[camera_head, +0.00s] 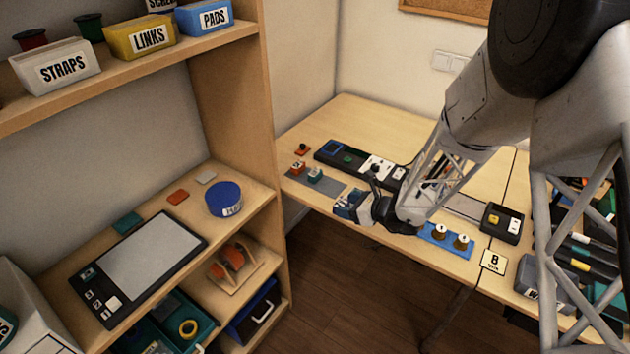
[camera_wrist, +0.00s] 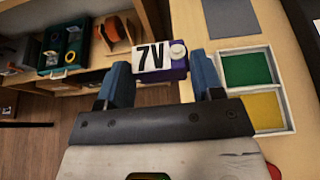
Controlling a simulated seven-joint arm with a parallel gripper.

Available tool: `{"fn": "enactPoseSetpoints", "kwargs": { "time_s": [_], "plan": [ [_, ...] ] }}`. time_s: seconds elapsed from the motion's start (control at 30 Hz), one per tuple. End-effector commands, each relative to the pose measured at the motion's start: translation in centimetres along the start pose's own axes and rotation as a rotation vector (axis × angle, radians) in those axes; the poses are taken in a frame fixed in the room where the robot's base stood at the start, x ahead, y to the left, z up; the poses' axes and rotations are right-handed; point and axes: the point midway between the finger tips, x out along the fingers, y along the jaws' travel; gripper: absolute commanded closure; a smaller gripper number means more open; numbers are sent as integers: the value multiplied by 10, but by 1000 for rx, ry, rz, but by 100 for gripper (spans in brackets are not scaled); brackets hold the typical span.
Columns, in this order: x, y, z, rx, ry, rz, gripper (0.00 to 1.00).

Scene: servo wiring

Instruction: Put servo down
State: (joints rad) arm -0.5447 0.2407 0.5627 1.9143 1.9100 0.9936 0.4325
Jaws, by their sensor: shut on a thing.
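My gripper (camera_wrist: 160,80) has blue fingers and is shut on a servo (camera_wrist: 178,68). The servo has a dark purple body, a white face marked "7V" and a round white knob at its upper right. In the head view my gripper (camera_head: 358,207) is at the front edge of the wooden table (camera_head: 350,115), just in front of a grey mat (camera_head: 325,190). The servo there is mostly hidden by the fingers. Whether it touches anything below is not clear.
Red and teal small parts (camera_head: 315,175) stand on the mat. A dark device strip (camera_head: 340,157) lies behind. A blue block (camera_head: 436,239) with two knobs is to the right. In the wrist view, green (camera_wrist: 247,68) and yellow (camera_wrist: 262,110) panels lie right of my gripper. Shelves (camera_head: 262,190) stand left.

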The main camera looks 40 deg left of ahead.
Motion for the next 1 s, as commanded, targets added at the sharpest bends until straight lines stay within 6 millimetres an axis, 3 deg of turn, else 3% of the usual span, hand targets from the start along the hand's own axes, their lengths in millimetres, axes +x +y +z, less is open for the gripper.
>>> {"fn": "enactPoseSetpoints", "kwargs": {
  "time_s": [0.47,1.0],
  "plan": [
    [6,-6,1,1,0,0,63],
    [51,-60,12,0,1,0,63]
  ]
}}
